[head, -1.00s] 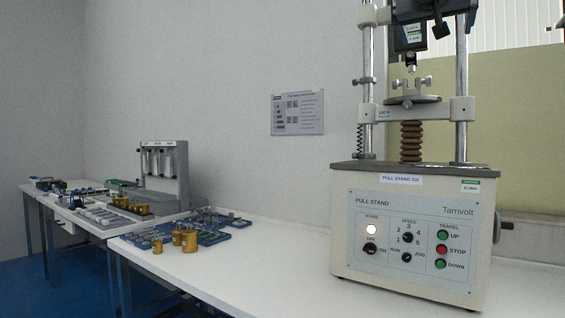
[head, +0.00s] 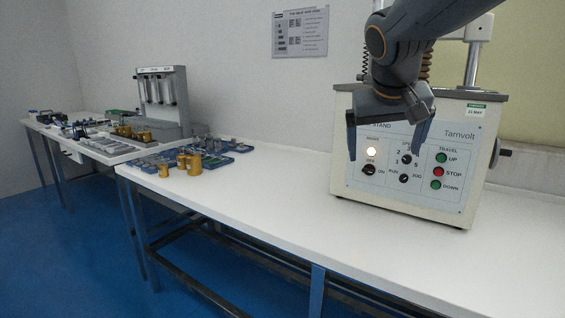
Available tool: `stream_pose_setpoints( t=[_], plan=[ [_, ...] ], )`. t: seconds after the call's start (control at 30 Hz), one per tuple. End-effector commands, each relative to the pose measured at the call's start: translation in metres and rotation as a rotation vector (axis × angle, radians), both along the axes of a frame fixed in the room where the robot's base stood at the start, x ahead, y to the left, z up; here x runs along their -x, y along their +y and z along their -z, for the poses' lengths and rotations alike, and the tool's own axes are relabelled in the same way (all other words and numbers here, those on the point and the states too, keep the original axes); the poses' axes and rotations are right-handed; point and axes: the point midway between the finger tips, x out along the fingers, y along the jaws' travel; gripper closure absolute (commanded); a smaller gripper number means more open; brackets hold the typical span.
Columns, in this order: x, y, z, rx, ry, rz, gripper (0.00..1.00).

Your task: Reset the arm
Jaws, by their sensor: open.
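My gripper (head: 386,146) hangs down from the upper right of the head view, its two dark fingers spread apart with nothing between them. It is in front of the cream pull stand (head: 462,160) and hides part of its panel, including some of the lettering and part of the speed dial. The stand's power lamp glows white between the fingers. I cannot tell how far the fingertips are from the panel. The upper part of the stand is hidden by my arm or out of the picture.
The white bench (head: 290,225) is clear in front of the stand. Brass weights (head: 194,164) stand by blue trays (head: 217,158) at its left. Farther left, a grey three-column unit (head: 161,100) stands on another bench. A notice (head: 300,33) hangs on the wall.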

Motion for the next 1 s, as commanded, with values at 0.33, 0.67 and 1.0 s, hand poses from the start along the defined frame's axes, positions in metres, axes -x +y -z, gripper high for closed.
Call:
stream_pose_setpoints(
  t=[0.33,0.67,1.0],
  plan=[
    [0.141,0.064,0.165,-0.123,0.418,-0.171,0.05],
    [0.23,0.083,0.212,-0.202,0.617,-0.231,0.05],
    [0.23,0.052,0.175,-0.203,0.611,-0.144,0.05]
  ],
)
